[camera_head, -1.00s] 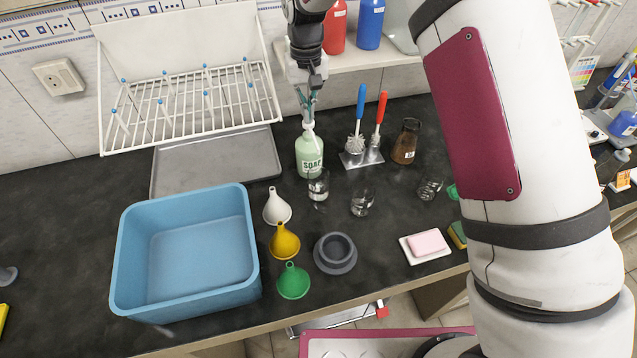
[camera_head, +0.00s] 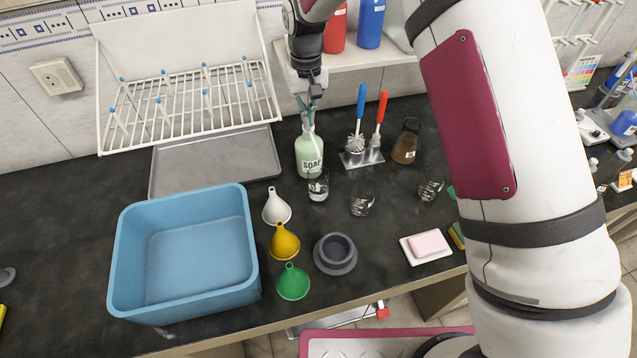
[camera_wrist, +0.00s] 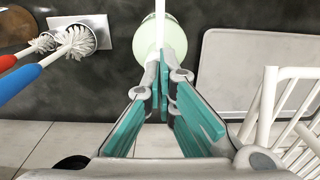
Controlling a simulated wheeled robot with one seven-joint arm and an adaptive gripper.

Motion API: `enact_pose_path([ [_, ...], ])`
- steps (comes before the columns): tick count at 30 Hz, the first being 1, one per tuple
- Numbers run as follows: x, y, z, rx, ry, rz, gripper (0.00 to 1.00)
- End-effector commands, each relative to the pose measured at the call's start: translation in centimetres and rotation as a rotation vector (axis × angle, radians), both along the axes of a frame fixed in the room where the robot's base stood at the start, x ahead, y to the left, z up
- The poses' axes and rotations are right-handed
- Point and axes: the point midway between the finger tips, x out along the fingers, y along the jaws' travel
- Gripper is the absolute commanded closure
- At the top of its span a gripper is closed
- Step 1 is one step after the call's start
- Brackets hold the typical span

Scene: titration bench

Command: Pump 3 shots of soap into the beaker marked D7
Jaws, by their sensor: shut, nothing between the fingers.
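The pale green soap bottle (camera_head: 310,158) stands upright near the back of the counter, labelled SOAP. My gripper (camera_head: 306,108) points down at its pump top, fingers shut with nothing between them. In the wrist view, the teal-padded fingertips (camera_wrist: 163,62) meet over the pump, and the white nozzle (camera_wrist: 159,22) extends away over the round green bottle (camera_wrist: 175,42). A glass beaker (camera_head: 318,188) stands directly in front of the bottle, with something pale low in it. Two more beakers stand to the right, one nearer (camera_head: 362,202) and one farther (camera_head: 431,189). I cannot read their markings.
Brushes in a stand (camera_head: 362,157) and a brown flask (camera_head: 406,142) stand right of the bottle. A grey tray (camera_head: 215,165) and white rack (camera_head: 190,105) are left. Funnels (camera_head: 284,242), a blue basin (camera_head: 185,295), a grey ring (camera_head: 336,268) and soap dish (camera_head: 427,258) lie in front.

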Motion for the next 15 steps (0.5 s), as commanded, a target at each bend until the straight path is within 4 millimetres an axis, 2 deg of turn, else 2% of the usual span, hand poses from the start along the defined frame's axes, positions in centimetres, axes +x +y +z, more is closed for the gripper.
enact_pose_path([
  [5, -0.1, 0.0, 0.1, -0.001, 0.005, 0.000, 1.00],
  [15, 0.0, 0.0, 2.0, -0.001, 0.003, 0.000, 1.00],
])
